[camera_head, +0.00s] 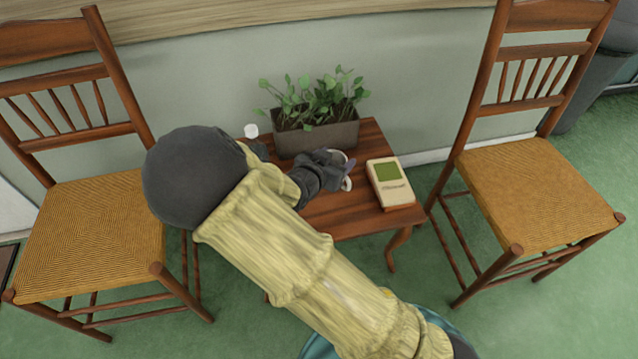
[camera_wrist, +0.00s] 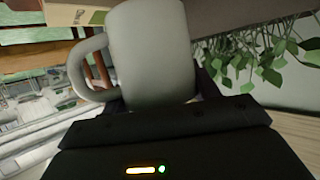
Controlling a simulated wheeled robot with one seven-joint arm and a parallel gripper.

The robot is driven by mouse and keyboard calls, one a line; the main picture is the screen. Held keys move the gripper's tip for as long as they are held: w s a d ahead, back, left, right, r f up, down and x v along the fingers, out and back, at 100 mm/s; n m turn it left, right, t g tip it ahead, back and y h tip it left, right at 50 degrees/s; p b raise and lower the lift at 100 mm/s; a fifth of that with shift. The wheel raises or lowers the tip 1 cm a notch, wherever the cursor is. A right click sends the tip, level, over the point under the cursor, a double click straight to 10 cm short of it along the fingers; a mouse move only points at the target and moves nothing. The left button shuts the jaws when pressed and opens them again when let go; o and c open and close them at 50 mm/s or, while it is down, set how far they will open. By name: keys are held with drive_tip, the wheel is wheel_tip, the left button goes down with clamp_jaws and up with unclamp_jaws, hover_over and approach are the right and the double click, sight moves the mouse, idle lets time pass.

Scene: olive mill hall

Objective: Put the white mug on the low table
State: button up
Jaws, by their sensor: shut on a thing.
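The white mug (camera_wrist: 150,55) fills the upper middle of the wrist view, with its handle on the left side. My gripper (camera_head: 338,168) is shut on it. In the head view the gripper is over the low table (camera_head: 338,218), between the planter and the box. There the mug is mostly hidden behind my gripper, and only a small pale part shows by the fingers. The table is small, dark reddish wood with curved legs. I cannot tell whether the mug touches the tabletop.
A planter (camera_head: 318,138) with leafy plants stands at the table's back. A cream box with a green panel (camera_head: 390,183) lies on its right. Wooden chairs with woven seats flank it, left (camera_head: 95,235) and right (camera_head: 535,195). A small white thing (camera_head: 251,130) shows left of the planter.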

drive_tip(key=shift+s+a+f, duration=0.1)
drive_tip(key=shift+a, duration=0.2)
wheel_tip(320, 180, down, 6)
drive_tip(key=b, duration=0.3)
drive_tip(key=shift+f+b, duration=0.1)
drive_tip(key=shift+b, duration=0.3)
wheel_tip(320, 180, down, 4)
drive_tip(key=b, duration=0.2)
drive_tip(key=shift+b, duration=0.35)
